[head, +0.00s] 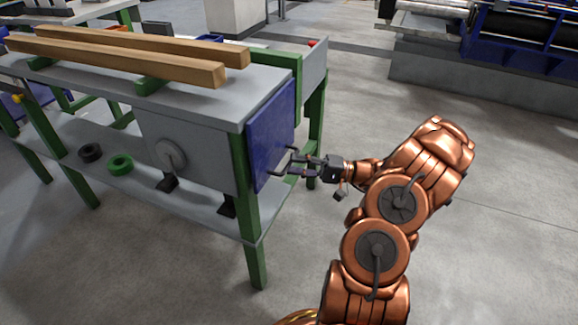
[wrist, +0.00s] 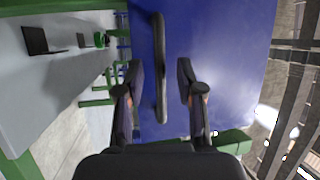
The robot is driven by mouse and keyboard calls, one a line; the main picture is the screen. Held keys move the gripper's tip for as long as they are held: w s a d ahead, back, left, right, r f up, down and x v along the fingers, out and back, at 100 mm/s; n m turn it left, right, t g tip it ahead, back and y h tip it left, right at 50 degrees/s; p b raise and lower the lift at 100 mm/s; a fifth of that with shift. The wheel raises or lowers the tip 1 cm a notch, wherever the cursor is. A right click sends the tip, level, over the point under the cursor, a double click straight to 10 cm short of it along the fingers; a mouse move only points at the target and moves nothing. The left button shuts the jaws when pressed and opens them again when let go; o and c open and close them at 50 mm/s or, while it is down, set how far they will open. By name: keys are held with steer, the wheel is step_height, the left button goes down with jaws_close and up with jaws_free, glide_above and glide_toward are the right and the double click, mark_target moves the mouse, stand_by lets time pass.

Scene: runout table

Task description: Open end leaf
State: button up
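The end leaf (head: 271,130) is a blue panel standing upright at the near right end of the grey runout table (head: 215,100). In the wrist view the leaf (wrist: 220,60) fills most of the picture, with a long black bar handle (wrist: 160,45) on its face. My gripper (head: 290,163) is in front of the lower part of the leaf. In the wrist view my gripper (wrist: 160,82) is open, one finger on each side of the handle, with gaps between. Whether the fingertips touch the leaf cannot be told.
Two wooden beams (head: 130,58) lie on the table top. A lower shelf (head: 120,185) holds a green ring (head: 120,164) and a black ring (head: 90,152). Green legs (head: 252,240) frame the table end. The floor (head: 480,210) to the right is clear.

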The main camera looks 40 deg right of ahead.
steer(key=shift+x, duration=1.2)
steer(key=shift+c, duration=0.4)
jaws_close()
